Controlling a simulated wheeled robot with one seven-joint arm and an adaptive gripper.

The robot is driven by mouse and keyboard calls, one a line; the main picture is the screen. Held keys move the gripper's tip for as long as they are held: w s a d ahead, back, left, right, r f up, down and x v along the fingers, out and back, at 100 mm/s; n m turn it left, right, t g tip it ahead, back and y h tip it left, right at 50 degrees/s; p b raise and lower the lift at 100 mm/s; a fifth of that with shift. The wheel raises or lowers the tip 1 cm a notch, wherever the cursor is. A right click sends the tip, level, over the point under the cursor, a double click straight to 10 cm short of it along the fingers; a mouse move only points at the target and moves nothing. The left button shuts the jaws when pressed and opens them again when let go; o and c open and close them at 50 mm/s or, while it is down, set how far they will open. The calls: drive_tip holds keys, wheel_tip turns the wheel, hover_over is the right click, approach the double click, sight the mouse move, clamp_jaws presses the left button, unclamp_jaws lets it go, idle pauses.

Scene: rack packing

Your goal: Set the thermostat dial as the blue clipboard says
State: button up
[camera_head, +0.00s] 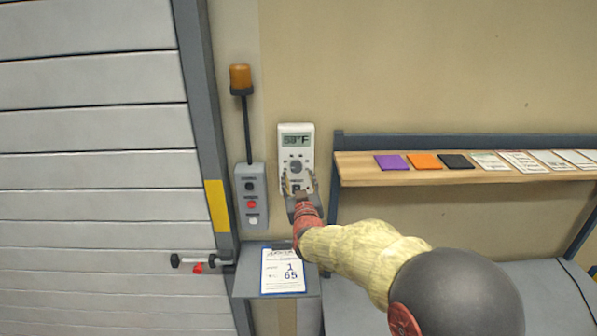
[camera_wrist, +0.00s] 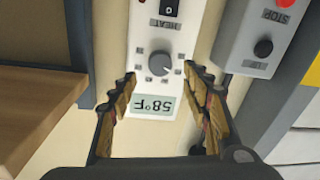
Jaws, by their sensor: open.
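The white thermostat (camera_head: 295,145) hangs on the beige wall, and its display reads 58°F. Its round grey dial (camera_wrist: 160,63) shows upside down in the wrist view, with a switch and the word HEAT beyond it. The blue clipboard (camera_head: 264,285) lies on a small grey shelf below; its sheet shows a large 1 and 65, and the smaller print is too small to read. My gripper (camera_head: 299,184) is in front of the thermostat's lower part. In the wrist view my gripper (camera_wrist: 160,85) is open, its fingers on either side of the dial, with nothing between them clearly touched.
A grey control box (camera_head: 251,196) with buttons is left of the thermostat, under an orange beacon (camera_head: 240,77). A wooden shelf (camera_head: 375,175) with coloured pads and papers is close on the right. A slatted roller door (camera_head: 95,120) fills the left.

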sight(297, 168)
drive_tip(key=shift+w+a, duration=0.15)
drive_tip(key=shift+w, duration=2.25)
drive_tip(key=shift+c, duration=1.4)
drive_tip(key=c, duration=0.7)
drive_tip(key=shift+c, duration=0.9)
